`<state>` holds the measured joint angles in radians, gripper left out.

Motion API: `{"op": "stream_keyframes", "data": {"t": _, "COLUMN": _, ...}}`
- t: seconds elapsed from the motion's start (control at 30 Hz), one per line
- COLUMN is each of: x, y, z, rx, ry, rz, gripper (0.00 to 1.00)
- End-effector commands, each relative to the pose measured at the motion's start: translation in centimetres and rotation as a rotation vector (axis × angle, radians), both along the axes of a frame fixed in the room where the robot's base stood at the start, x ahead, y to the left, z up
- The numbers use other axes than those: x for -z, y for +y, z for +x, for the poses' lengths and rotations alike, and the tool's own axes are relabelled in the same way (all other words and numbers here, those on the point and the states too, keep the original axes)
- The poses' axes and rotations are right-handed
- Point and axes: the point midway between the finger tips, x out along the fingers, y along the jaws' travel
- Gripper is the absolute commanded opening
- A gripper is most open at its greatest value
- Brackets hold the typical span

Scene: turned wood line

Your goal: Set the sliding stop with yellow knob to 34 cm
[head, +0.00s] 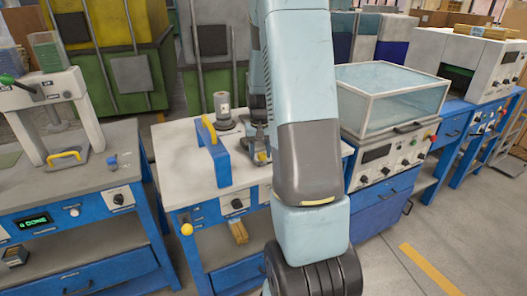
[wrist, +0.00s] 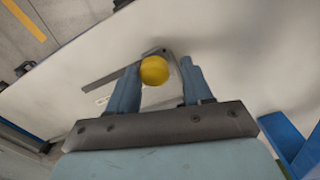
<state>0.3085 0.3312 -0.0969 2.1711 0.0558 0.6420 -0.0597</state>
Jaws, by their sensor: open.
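In the wrist view a round yellow knob (wrist: 154,70) shows between the two blue fingers of my gripper (wrist: 160,72), closer to the left finger. The fingers are apart, and I cannot tell whether the left one touches the knob. A thin grey bar and angled grey metal parts (wrist: 112,76) lie around the knob on the pale bench top. No scale marks are readable. In the head view my arm hides most of this spot; my gripper (head: 260,150) is low over the pale bench, partly behind the arm. The stop cannot be made out there.
A blue block with a yellow handle (head: 213,150) stands left of my gripper, a grey cylinder (head: 222,105) behind it. A yellow ball (head: 187,229) is on the bench front. A glass-topped machine (head: 388,95) stands close at right. The pale bench top (head: 180,150) is clear at left.

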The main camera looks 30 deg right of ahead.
Motion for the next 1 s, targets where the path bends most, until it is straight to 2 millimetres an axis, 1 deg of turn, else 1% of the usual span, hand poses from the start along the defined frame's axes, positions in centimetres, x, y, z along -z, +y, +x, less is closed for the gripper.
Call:
{"op": "stream_keyframes", "data": {"t": 0.03, "x": 0.0, "y": 0.0, "z": 0.0, "rx": 0.000, "ry": 0.000, "rz": 0.000, "gripper": 0.55}}
{"op": "stream_keyframes", "data": {"t": 0.1, "x": 0.0, "y": -0.1, "z": 0.0, "rx": 0.001, "ry": 0.000, "rz": -0.001, "gripper": 0.60}}
{"op": "stream_keyframes", "data": {"t": 0.33, "x": 0.0, "y": -0.2, "z": -0.1, "rx": 0.003, "ry": -0.001, "rz": -0.001, "gripper": 0.60}}
{"op": "stream_keyframes", "data": {"t": 0.47, "x": -0.8, "y": -0.3, "z": 0.0, "rx": 0.003, "ry": -0.002, "rz": -0.002, "gripper": 0.60}}
{"op": "stream_keyframes", "data": {"t": 0.57, "x": -2.1, "y": -0.3, "z": 0.0, "rx": 0.003, "ry": -0.003, "rz": -0.002, "gripper": 0.60}}
{"op": "stream_keyframes", "data": {"t": 0.9, "x": -8.7, "y": -0.3, "z": -0.1, "rx": 0.003, "ry": -0.003, "rz": -0.003, "gripper": 0.60}}
{"op": "stream_keyframes", "data": {"t": 1.0, "x": -10.5, "y": -0.3, "z": 0.0, "rx": 0.003, "ry": -0.003, "rz": -0.003, "gripper": 0.60}}
